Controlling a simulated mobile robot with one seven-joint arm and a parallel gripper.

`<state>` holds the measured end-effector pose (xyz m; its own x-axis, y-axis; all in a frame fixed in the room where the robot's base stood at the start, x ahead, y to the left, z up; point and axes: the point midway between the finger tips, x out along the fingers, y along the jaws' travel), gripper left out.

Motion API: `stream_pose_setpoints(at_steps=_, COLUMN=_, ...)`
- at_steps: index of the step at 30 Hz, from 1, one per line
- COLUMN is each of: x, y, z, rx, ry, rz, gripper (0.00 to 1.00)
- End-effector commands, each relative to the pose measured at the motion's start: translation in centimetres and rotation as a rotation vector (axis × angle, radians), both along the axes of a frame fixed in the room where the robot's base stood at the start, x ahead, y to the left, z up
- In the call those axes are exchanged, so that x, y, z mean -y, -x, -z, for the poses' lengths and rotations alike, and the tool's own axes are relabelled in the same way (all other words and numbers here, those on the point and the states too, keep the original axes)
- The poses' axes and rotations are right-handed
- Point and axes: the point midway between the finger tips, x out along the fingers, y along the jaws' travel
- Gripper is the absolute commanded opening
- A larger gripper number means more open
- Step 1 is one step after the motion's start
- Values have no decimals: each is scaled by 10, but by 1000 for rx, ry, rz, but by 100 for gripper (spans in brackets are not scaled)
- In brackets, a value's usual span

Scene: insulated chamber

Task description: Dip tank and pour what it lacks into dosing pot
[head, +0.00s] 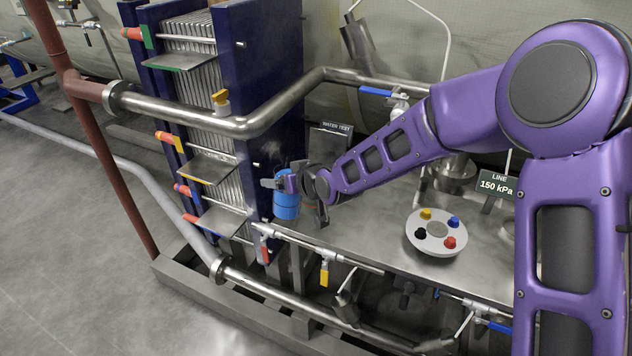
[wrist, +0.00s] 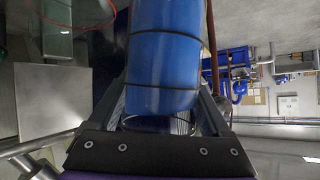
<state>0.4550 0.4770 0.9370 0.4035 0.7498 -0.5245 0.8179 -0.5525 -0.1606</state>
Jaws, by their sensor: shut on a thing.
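My gripper (head: 281,184) is at the end of the purple arm, over the left end of the steel bench. It is shut on a blue cylinder (head: 287,208) with thin dark bands. The blue cylinder (wrist: 165,62) fills the middle of the wrist view between the two fingers; its contents and far end are hidden. A sign reading "WATER TEST" (head: 335,128) stands behind the gripper, and what is below it is partly hidden by the arm. I cannot tell for certain which vessel is the tank or the dosing pot.
A navy plate stack (head: 262,80) with trays and coloured handles rises close left of the gripper. A steel pipe (head: 280,112) bends across it. A white disc (head: 437,246) with coloured knobs sits on the bench (head: 355,222). A sign (head: 496,186) reads "LINE 150 kPa".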

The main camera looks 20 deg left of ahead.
Motion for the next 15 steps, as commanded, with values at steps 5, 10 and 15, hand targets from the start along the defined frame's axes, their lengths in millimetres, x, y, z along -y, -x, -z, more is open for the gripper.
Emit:
stream_pose_setpoints(at_steps=5, x=2, y=-5, z=-2, rx=-84, ry=-25, rz=4, gripper=1)
stream_pose_setpoints(at_steps=10, x=2, y=-7, z=-2, rx=-170, ry=-47, rz=5, gripper=1)
stream_pose_setpoints(at_steps=15, x=2, y=-10, z=-2, rx=-252, ry=-69, rz=4, gripper=1)
